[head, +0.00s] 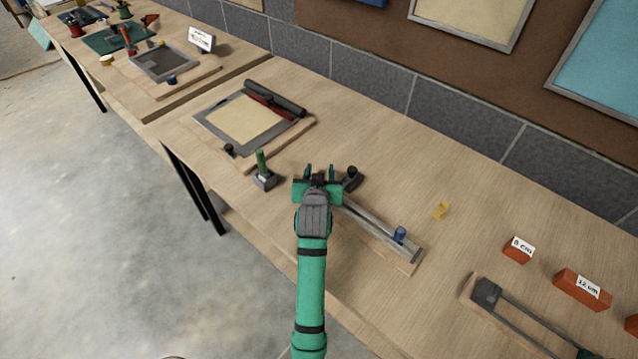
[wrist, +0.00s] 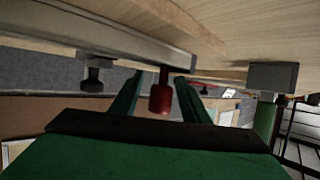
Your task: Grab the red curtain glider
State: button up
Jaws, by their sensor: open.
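The red curtain glider (wrist: 161,92) shows in the wrist view as a small red cylinder at the end part of a grey metal rail (wrist: 120,35). My gripper (wrist: 158,82) is open, with one green finger on each side of the glider. I cannot tell whether either finger touches it. In the head view my gripper (head: 319,172) is over the far-left end of the rail (head: 378,228) and hides the red glider. A blue glider (head: 400,234) stands near the other end of the rail.
A dark stop (head: 350,173) sits just right of my gripper. A green-handled tool on a grey block (head: 264,178) stands to its left. A framed screen board (head: 246,118) lies behind. A yellow piece (head: 441,210) and orange labelled blocks (head: 582,288) lie to the right.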

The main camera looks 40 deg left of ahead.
grip_shut()
jog(key=shift+r, duration=0.1)
